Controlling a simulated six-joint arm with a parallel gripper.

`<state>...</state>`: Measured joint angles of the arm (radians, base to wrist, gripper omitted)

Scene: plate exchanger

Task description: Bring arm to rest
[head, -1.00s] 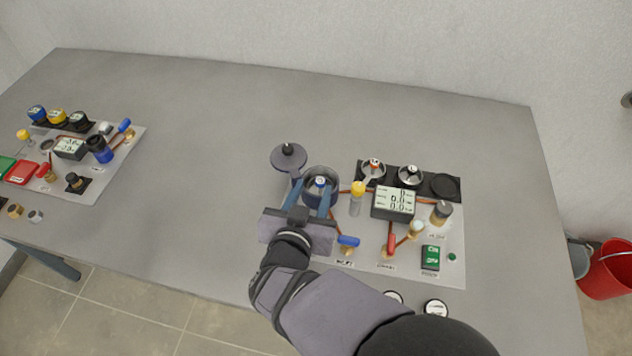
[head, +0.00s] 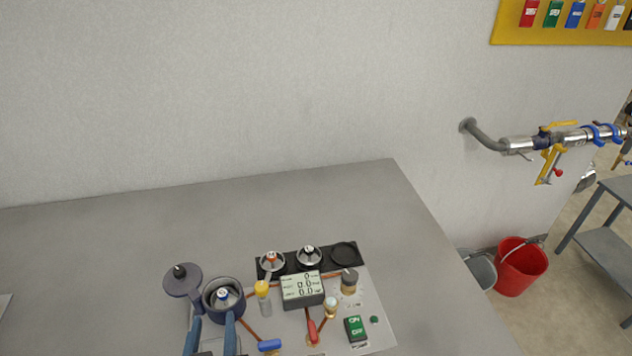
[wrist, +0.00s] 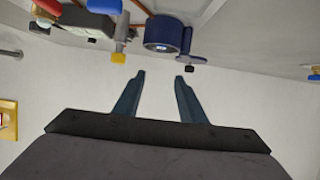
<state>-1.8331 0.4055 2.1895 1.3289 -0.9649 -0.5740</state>
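My gripper (head: 213,317) shows at the bottom left of the head view, its two blue fingers spread just in front of a dark blue-grey pot (head: 209,300). In the wrist view my gripper (wrist: 160,76) is open with nothing between the fingertips. The pot (wrist: 165,35) is beyond the tips there, apart from them. A piece with a blue-and-white top (head: 223,294) sits inside the pot. The pot's round lid (head: 183,280) stands open to the left. Most of my arm is out of the head view.
The board carries a display (head: 301,289), a yellow-capped part (head: 262,289), red and blue handles, a green switch (head: 355,328) and a black holder (head: 343,255) with two round gauges. The grey table (head: 120,240) is clear behind. A red bucket (head: 521,267) stands right, beyond the edge.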

